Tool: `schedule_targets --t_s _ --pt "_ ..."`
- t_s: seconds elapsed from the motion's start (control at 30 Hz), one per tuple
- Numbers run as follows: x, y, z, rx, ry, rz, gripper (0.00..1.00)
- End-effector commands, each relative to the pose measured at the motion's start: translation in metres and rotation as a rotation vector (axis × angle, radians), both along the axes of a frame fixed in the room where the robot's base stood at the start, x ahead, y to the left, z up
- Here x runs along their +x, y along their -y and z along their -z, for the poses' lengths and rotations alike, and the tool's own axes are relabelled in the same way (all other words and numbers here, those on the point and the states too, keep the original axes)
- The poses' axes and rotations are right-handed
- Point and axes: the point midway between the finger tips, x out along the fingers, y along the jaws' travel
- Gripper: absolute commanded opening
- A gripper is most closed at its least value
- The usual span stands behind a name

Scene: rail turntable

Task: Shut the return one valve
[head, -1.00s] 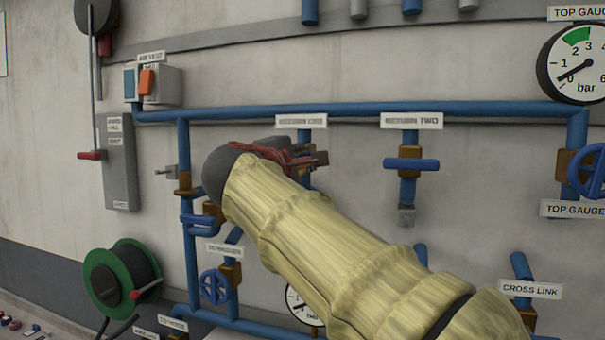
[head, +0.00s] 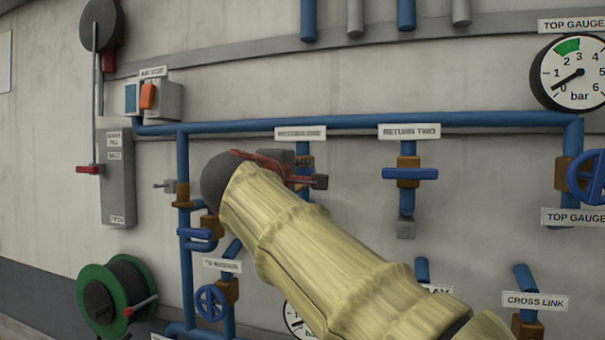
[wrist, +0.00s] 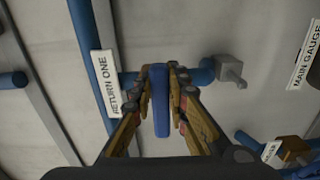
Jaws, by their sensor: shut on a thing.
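The return one valve sits under its label (head: 300,133) in the head view. My forearm and gripper (head: 305,178) cover most of it there; only a bit of its brass body (head: 304,163) shows. In the wrist view the RETURN ONE label (wrist: 108,82) is at left, and the valve's blue lever handle (wrist: 161,105) stands between my fingers. My gripper (wrist: 161,80) is shut on this handle, one finger on each side. The handle looks crosswise to its blue pipe (wrist: 203,74), which ends in a grey fitting (wrist: 231,71).
The return two valve (head: 410,173), with its handle level across its pipe, is to the right. A blue-handled valve (head: 195,233) and a blue handwheel (head: 211,302) are close below left. A long blue pipe (head: 350,122) runs above. A hose reel (head: 112,300) is at lower left.

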Motion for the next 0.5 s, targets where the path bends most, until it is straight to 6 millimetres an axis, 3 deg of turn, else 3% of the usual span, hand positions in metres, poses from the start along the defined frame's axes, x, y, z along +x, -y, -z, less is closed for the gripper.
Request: schedule_targets --t_s 0.33,0.5 --pt "0.0003 -0.0002 0.0010 -0.001 -0.001 0.000 0.35" --pt "0.0002 -0.0002 0.0007 -0.001 -0.001 0.000 0.35"
